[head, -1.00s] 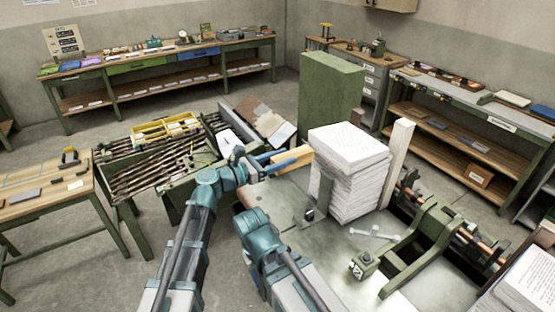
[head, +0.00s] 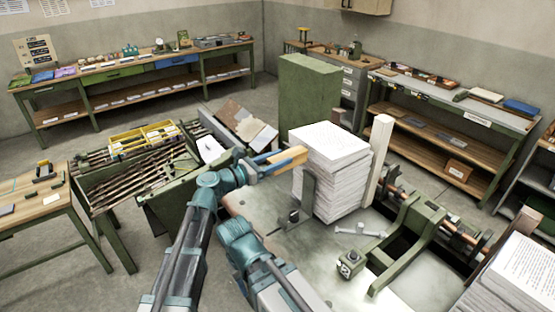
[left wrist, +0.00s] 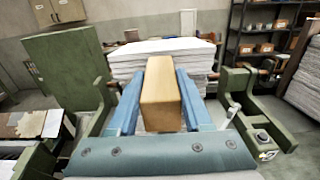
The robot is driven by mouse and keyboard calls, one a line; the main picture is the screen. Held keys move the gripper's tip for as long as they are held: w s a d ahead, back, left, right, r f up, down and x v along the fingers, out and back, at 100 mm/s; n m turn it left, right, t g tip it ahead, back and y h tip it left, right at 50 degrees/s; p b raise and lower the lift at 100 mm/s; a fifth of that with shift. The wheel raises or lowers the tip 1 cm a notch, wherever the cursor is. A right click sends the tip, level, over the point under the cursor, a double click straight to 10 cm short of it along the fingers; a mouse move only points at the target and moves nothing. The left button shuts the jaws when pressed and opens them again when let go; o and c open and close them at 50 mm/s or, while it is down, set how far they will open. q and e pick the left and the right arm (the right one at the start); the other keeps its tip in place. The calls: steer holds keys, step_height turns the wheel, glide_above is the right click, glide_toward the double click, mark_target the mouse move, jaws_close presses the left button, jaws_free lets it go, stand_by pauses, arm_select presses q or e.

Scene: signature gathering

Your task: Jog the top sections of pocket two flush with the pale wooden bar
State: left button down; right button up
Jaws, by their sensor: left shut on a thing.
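The pale wooden bar (head: 287,157) is held in my left gripper (head: 270,164), which is shut on it. In the left wrist view the bar (left wrist: 161,94) sits between the two blue fingers and points at the paper stack (left wrist: 170,52). In the head view the tall white stack of printed sections (head: 335,172) stands on the machine table, its upper sheets slightly uneven. The bar's far end is close to the stack's upper left side; I cannot tell whether it touches. My right gripper is not in view.
A green upright plate (head: 308,190) stands at the stack's near side and a pale post (head: 379,158) at its right. A green bracket (head: 405,240) and a small block (head: 350,263) are on the right. A green cabinet (head: 308,95) stands behind.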

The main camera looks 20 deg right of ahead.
mark_target(274, 174)
arm_select(q)
steer(key=shift+w+d, duration=0.1)
steer(key=shift+d, duration=0.05)
steer(key=shift+x, duration=1.9)
steer(key=shift+s+a+r+p, duration=0.35)
steer(key=shift+a, duration=0.6)
steer(key=shift+s+a+r+p, duration=0.3)
steer(key=shift+s+a+r, duration=0.1)
steer(key=shift+a, duration=0.55)
steer(key=shift+s+a+r+p, duration=0.3)
steer(key=shift+s+a+p, duration=0.05)
steer(key=shift+a, duration=0.65)
steer(key=shift+f, duration=0.15)
step_height(274, 174, down, 7)
steer(key=b, duration=0.7)
